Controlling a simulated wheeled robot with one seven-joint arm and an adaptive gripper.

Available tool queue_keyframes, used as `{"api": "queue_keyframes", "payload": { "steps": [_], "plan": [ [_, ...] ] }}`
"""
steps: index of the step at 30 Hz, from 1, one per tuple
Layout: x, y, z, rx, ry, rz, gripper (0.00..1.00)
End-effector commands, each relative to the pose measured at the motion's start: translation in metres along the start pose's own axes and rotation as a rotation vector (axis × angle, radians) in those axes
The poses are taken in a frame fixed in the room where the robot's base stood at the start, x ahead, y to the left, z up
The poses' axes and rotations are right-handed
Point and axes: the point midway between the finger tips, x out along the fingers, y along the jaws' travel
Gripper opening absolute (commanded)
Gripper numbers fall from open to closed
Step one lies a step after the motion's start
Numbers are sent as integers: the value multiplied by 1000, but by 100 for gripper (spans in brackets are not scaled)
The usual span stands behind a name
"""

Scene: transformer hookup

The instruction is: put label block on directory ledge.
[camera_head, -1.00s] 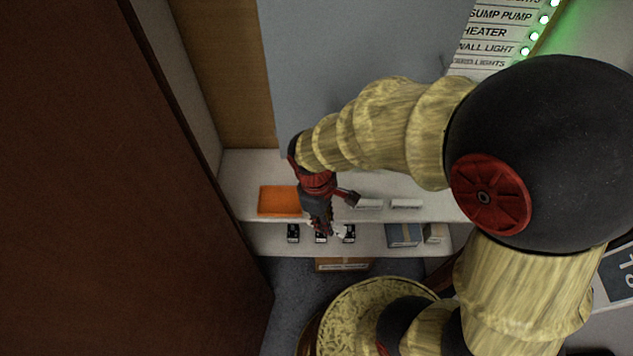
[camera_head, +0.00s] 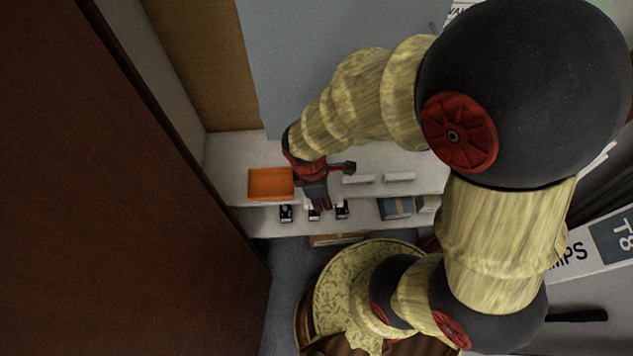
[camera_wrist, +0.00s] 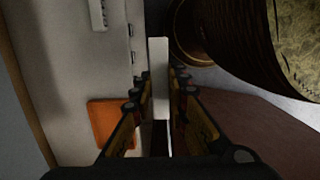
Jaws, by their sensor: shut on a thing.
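My gripper (camera_head: 320,203) hangs at the front of the white shelves, right of the orange tray. In the wrist view its fingers (camera_wrist: 160,90) are closed on a slim white block (camera_wrist: 160,70), which I take as the label block. The block stands out past the fingertips, and its face with any lettering is not visible. In the head view the held block is not clearly seen. Two other white blocks lie on the upper shelf, a left one (camera_head: 357,179) and a right one (camera_head: 399,177). I cannot make out the directory ledge.
The orange tray (camera_head: 271,183) lies on the upper shelf (camera_head: 232,165). A dark brown panel (camera_head: 100,200) fills the left. A grey panel (camera_head: 330,40) rises behind.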

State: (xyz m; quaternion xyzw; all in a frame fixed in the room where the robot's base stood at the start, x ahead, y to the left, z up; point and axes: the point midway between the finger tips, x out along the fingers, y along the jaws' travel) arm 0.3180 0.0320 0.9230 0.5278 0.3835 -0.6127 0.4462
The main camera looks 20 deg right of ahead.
Motion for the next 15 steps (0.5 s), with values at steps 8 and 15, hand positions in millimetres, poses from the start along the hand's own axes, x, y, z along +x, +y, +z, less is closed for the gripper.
{"api": "queue_keyframes", "payload": {
  "steps": [8, 15],
  "plan": [
    [32, 62, -8, 5, -1, -3, 0],
    [68, 99, -16, 1, -2, -3, 0]
  ]
}}
